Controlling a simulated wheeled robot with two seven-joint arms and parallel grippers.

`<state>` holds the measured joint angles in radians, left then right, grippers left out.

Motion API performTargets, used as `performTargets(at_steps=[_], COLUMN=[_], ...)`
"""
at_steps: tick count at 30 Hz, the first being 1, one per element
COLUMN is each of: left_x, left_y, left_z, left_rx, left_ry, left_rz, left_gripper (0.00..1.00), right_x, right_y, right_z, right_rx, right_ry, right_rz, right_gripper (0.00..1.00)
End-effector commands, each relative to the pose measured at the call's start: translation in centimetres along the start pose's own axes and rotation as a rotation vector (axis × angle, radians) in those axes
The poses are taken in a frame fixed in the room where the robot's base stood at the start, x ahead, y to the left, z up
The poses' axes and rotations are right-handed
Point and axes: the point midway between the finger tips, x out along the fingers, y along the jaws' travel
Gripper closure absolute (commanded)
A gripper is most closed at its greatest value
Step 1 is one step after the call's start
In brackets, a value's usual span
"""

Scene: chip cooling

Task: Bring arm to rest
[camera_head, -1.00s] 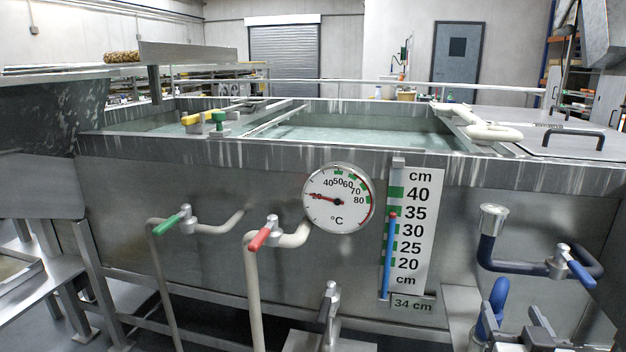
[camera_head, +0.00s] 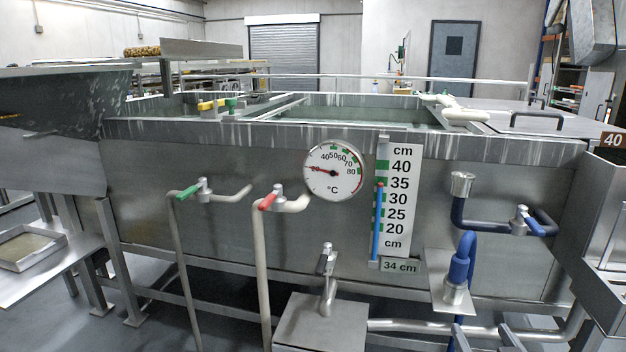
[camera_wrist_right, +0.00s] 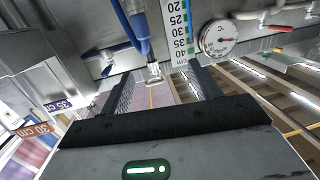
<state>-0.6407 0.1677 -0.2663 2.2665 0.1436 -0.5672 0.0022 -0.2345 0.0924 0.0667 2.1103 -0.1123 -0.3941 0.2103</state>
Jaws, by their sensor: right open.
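My right gripper (camera_head: 486,341) shows only at the bottom right edge of the head view, below the blue hose, mostly cut off by the frame. In the right wrist view my right gripper (camera_wrist_right: 162,84) has its two dark fingers spread apart with nothing held between them. The fingers point towards the front of the steel tank (camera_head: 240,240), apart from it. My left gripper is in neither current view.
The tank front carries a dial thermometer (camera_head: 335,170), a level scale (camera_head: 400,205), a green-handled valve (camera_head: 189,192), a red-handled valve (camera_head: 270,200) and a blue pipe (camera_head: 490,225). A grey box (camera_head: 320,322) stands low in front. A shallow tray (camera_head: 30,248) is at left.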

Motion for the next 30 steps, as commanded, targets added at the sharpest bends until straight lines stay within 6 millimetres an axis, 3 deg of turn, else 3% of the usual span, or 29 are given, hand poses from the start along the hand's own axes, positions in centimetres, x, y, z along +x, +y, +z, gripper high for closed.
performTargets(at_steps=[1, 11, 20, 22, 30], left_x=[0.4, 1.9, 3.1, 1.6, -1.5], left_y=[0.0, 0.8, 1.6, 1.9, 1.1], left_z=[0.5, 1.2, 2.0, -0.4, -4.0], left_rx=[0.001, 0.005, 0.006, 0.004, 0.007], left_ry=[0.009, 0.075, 0.143, 0.132, 0.071], left_rz=[0.007, 0.053, 0.106, 0.092, 0.021], left_gripper=[0.37, 0.37, 0.37, 0.37, 0.37], right_x=[-0.6, -6.5, -15.3, -15.6, -15.9], right_y=[-1.1, -9.5, -17.4, -17.2, -15.4], right_z=[1.6, 9.2, 15.5, 12.7, 8.2], right_rx=[-0.001, 0.022, 0.096, 0.091, 0.057], right_ry=[-0.019, -0.17, -0.343, -0.353, -0.411], right_rz=[-0.032, -0.277, -0.545, -0.537, -0.468], right_gripper=[0.37, 0.37, 0.37, 0.37, 0.37])
